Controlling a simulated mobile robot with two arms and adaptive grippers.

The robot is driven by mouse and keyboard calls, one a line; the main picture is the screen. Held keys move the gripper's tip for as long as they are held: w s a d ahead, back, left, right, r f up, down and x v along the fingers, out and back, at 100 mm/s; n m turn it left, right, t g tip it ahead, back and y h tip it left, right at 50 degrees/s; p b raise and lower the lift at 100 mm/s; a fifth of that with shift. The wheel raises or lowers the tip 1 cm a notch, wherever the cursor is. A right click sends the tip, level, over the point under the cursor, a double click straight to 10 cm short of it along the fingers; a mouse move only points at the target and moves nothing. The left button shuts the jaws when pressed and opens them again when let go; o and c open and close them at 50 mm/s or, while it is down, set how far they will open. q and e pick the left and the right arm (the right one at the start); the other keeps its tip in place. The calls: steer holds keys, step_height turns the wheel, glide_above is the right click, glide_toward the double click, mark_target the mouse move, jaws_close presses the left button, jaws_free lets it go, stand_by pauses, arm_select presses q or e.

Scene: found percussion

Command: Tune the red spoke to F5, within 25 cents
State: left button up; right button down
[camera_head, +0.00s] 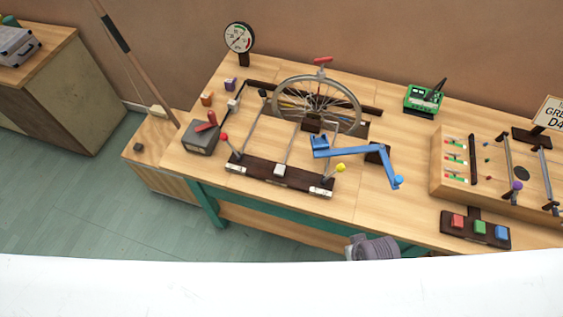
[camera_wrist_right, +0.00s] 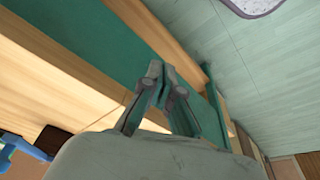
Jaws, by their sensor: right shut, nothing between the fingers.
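A spoked wheel (camera_head: 359,103) stands upright in a dark stand at the back of the workbench (camera_head: 400,225) in the head view. A few spokes look coloured, but I cannot single out the red spoke. A red handle (camera_head: 323,61) tops the wheel. A round dial gauge (camera_head: 238,38) stands behind it to the left; its reading is too small to tell. My right gripper (camera_wrist_right: 162,82) is shut and empty in the right wrist view, near the bench's green front rail (camera_wrist_right: 75,40). It is well apart from the wheel. My left gripper is not in view.
A blue crank (camera_head: 360,152) reaches over the bench right of the wheel. A frame (camera_head: 280,177) with red and yellow knobs stands in front. A grey box (camera_head: 200,140) with a red lever is left. A button panel (camera_head: 476,229) and wooden board (camera_head: 440,168) fill the right.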

steer(key=w+a+r+n+p, duration=0.1)
steer(key=w+a+r, duration=0.15)
steer(key=r, duration=0.65)
arm_select(q)
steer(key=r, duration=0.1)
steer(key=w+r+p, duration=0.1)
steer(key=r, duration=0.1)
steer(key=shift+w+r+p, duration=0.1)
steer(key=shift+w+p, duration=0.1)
steer(key=shift+p, duration=0.1)
arm_select(e)
step_height(320, 180, up, 6)
steer(key=n+t+y, duration=0.3)
steer(key=n+y, duration=0.4)
steer(key=n, duration=0.9)
glide_above(281, 170)
steer(key=shift+f, duration=0.15)
step_height(281, 170, down, 8)
steer(key=b, duration=0.6)
steer(key=shift+r+b, duration=0.2)
steer(key=shift+b, duration=0.1)
arm_select(q)
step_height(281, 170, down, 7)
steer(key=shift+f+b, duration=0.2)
steer(key=shift+b, duration=0.25)
arm_select(e)
steer(key=shift+f, duration=0.55)
